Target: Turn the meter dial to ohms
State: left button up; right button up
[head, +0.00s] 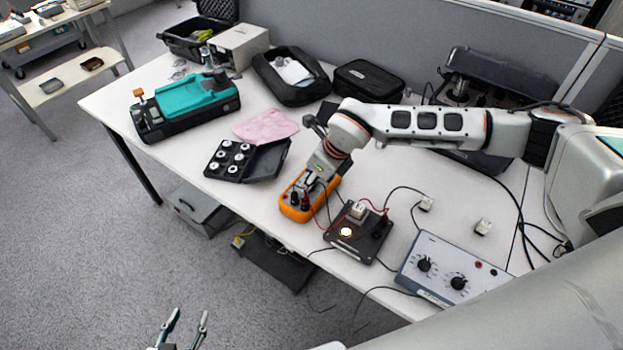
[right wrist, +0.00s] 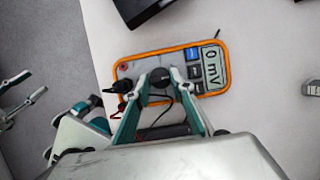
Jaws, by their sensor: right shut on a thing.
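The orange multimeter (head: 294,209) lies on the table near its front edge, partly covered by my right gripper (head: 311,186). My right gripper (right wrist: 161,78) is shut on the dark round dial (right wrist: 159,84), with a fingertip on either side. The dial's pointer and markings are too small or hidden to read. Dark and red lead plugs (right wrist: 121,87) sit at the meter's left end. My left gripper (head: 184,322) is open and empty, low over the floor in front of the table.
A black fixture (head: 347,247) with a lit lamp and red leads stands right of the meter. A grey box with two knobs (head: 423,265) is farther right. A black case of round parts (head: 229,159) lies to the left. Cables run across the table's front edge.

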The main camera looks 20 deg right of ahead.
jog(key=o, duration=1.1)
jog(key=v, duration=1.2)
jog(key=shift+a, duration=0.1)
